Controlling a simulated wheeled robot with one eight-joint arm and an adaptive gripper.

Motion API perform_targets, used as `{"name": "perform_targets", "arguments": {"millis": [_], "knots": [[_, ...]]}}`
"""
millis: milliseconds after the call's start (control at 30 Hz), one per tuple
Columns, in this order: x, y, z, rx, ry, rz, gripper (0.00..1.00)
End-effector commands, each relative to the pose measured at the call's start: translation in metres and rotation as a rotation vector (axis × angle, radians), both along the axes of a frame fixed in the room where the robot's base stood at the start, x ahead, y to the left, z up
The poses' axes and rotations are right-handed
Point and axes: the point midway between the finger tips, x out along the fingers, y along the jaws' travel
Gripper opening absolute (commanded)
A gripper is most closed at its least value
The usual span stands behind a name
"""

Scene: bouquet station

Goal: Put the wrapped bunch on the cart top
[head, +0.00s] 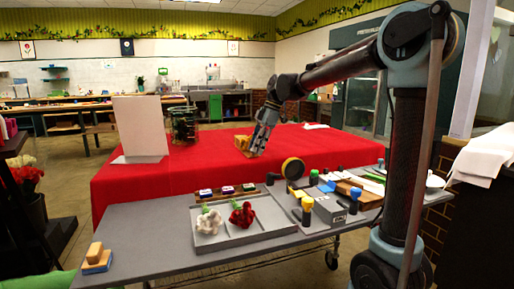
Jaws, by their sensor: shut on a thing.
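My gripper (257,146) is low over the red-covered table, jaws pointing down, shut on a small tan thing (243,144). It may be the wrapped bunch, but it is too small and too covered by the fingers to tell. I cannot tell whether it touches the red cloth. The grey cart top (150,225) is in front, nearer than the red table, with a caster below. My gripper is beyond the cart's back edge.
A grey tray (237,241) on the cart holds a white bloom (208,221) and a red bloom (242,214). Tape, bottles and tools crowd the cart's right half. A sponge-like block (97,259) lies front left. Bare cart top shows left of the tray. A white panel (140,128) stands on the red table (200,170).

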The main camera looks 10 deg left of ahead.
Motion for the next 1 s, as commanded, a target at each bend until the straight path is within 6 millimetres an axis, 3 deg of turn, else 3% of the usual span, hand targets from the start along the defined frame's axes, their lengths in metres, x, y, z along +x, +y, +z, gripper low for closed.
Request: {"name": "perform_targets", "arguments": {"millis": [400,433,500,767,867,1000], "knots": [[0.0001,0.0000,-0.0014,0.000,0.000,0.000,0.00],[0.0001,0.0001,-0.0014,0.000,0.000,0.000,0.24],[0.0001,0.0001,-0.0013,0.000,0.000,0.000,0.39],[0.0001,0.0000,-0.0014,0.000,0.000,0.000,0.42],[0.0001,0.0000,-0.0014,0.000,0.000,0.000,0.59],[0.0001,0.0000,-0.0014,0.000,0.000,0.000,0.59]]}}
